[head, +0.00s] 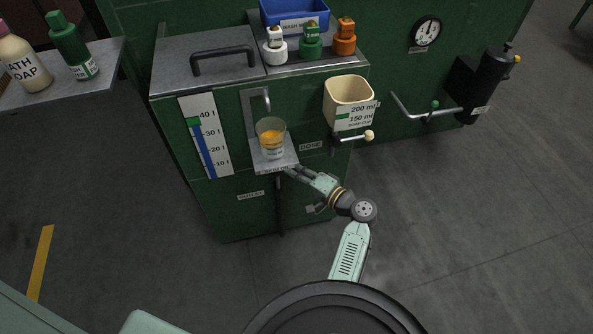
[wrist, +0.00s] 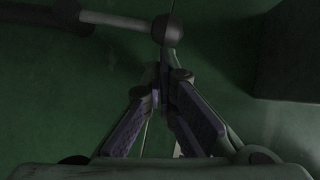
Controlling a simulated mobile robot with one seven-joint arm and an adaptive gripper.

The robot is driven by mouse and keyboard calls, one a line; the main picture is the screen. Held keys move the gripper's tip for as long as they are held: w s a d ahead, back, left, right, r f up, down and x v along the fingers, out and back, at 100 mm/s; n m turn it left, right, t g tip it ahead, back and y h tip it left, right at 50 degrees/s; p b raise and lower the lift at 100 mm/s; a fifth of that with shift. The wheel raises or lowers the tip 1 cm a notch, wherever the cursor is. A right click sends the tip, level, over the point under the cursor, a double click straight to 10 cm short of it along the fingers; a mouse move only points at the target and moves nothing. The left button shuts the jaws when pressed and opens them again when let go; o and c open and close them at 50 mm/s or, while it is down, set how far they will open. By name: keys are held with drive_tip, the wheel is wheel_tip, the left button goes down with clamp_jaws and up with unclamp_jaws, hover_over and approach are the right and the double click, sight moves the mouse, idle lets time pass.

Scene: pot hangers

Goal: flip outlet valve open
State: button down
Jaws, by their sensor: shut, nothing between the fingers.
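My gripper (head: 292,174) is at the front of the green cabinet, just below the right part of the small grey shelf (head: 276,165). Its fingers are shut and empty, and they also show in the wrist view (wrist: 164,88). In the wrist view a grey bar with a round end (wrist: 168,30) lies just beyond the fingertips; I cannot tell whether they touch. A lever with a cream knob (head: 369,135) sticks out under the cream soap cup (head: 349,95).
A glass with orange liquid (head: 272,140) stands on the small shelf under a spout. A blue level gauge (head: 205,140) is to its left. A black cylinder with a pipe (head: 488,85) is on the wall at right. Bare floor lies right of my arm.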

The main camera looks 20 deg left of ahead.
drive_tip(key=shift+a+r, duration=0.1)
drive_tip(key=shift+s+a+r+n, duration=0.1)
drive_tip(key=shift+s+a+n, duration=0.1)
drive_tip(key=shift+n, duration=0.1)
